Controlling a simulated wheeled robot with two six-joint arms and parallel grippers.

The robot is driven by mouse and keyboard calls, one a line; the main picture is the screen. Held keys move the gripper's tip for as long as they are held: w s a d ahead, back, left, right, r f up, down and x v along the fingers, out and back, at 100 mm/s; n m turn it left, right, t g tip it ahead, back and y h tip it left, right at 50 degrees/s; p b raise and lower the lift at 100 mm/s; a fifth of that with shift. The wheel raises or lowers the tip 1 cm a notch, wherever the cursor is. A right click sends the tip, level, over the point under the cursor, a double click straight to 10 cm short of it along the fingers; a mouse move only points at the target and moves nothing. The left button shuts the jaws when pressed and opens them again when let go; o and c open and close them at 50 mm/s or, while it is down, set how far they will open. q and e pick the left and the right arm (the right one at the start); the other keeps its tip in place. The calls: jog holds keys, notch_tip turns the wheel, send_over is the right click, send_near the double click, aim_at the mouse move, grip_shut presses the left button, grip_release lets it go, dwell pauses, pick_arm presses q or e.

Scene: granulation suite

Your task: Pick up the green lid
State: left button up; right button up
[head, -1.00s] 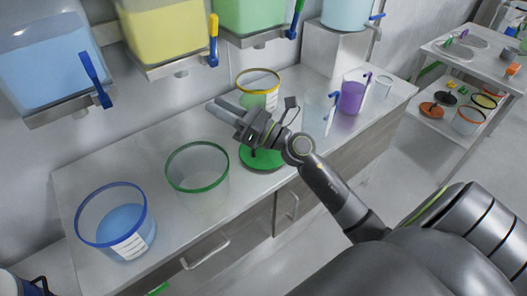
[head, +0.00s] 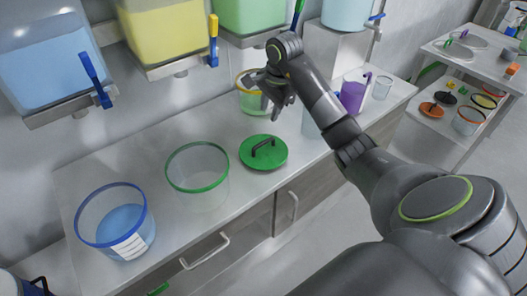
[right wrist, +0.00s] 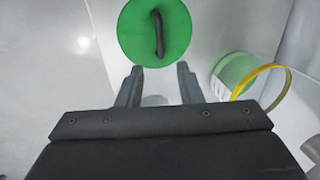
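The green lid (head: 263,152) lies flat on the counter, a round disc with a dark arched handle on top. It also shows at the top of the right wrist view (right wrist: 155,32), with its handle running up and down between the line of the fingers. My right gripper (head: 276,108) is above and behind the lid, pointing down. In the right wrist view the fingers (right wrist: 158,74) are apart with nothing between them. The lid is clear of the fingertips. My left gripper is not in view.
The green-rimmed container (head: 197,168) stands open left of the lid. The blue-rimmed container (head: 118,222) with blue contents is farther left. The yellow-rimmed container (right wrist: 237,72) stands behind my right gripper. Hoppers with valves hang above. A purple container (head: 352,97) stands to the right.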

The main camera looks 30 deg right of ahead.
jog(key=b, duration=1)
send_over(263, 142)
jog(key=s, duration=0.2)
jog(key=x, duration=0.3)
jog(key=s+x, duration=0.1)
jog(key=x, duration=0.6)
jog(key=shift+s+d+f, duration=0.25)
jog(key=shift+s+f, duration=0.05)
jog(key=shift+f, duration=0.15)
jog(key=shift+p+x, duration=0.9)
jog(key=shift+x, duration=2.25)
jog(key=shift+w, duration=0.15)
grip_shut()
